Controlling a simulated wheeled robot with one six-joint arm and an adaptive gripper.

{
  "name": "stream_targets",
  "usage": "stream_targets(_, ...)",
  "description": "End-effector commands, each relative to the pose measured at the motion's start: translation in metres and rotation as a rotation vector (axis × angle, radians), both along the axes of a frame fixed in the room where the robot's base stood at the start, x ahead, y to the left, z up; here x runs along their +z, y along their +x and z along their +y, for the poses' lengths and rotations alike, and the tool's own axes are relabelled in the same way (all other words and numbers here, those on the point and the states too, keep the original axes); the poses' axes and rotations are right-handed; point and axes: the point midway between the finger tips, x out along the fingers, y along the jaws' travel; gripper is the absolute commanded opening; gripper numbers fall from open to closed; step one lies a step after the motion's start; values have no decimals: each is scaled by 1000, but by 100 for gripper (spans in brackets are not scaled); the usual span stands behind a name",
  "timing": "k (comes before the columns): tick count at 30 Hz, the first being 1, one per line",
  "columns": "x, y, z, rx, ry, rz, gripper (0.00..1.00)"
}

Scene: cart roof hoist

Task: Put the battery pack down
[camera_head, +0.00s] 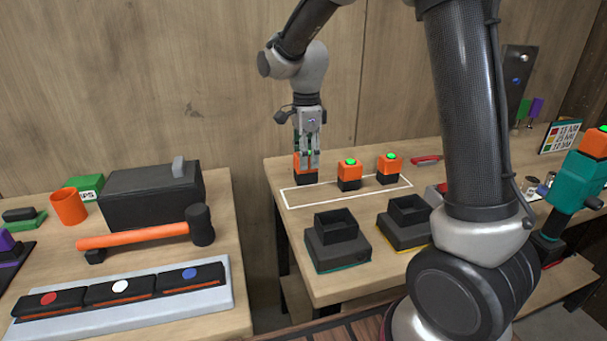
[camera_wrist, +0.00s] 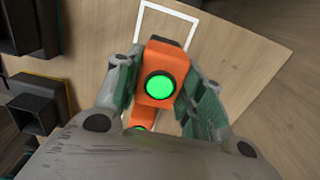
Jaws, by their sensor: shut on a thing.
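My gripper (camera_head: 309,163) is shut on an orange and black battery pack (camera_head: 298,163) with a green top, at the left end of the white outlined area (camera_head: 288,199) on the right bench. In the wrist view the pack (camera_wrist: 172,66) sits upright between the fingers, its round green top (camera_wrist: 160,87) facing the camera. The pack's base is at or just above the bench top; I cannot tell if it touches. Two similar packs stand to its right inside the outline, a middle one (camera_head: 349,175) and a right one (camera_head: 389,168).
Two black open sockets stand in front of the outline, a left one (camera_head: 335,240) and a right one (camera_head: 403,222). On the left bench are a hammer (camera_head: 145,236), a black box (camera_head: 150,198) and a tray with three dark blocks (camera_head: 205,300). A gap separates the benches.

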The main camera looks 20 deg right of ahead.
Motion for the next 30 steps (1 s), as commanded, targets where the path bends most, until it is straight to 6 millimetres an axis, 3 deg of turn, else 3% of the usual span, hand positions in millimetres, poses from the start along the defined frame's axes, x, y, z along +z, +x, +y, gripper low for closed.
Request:
stream_targets(11,-43,0,0,0,-1,1,1)
stream_targets(21,-46,0,0,0,0,-1,1)
stream_targets(22,-46,0,0,0,0,-1,41)
stream_targets(25,-46,0,0,0,0,-1,59)
stream_targets(30,-46,0,0,0,0,-1,60)
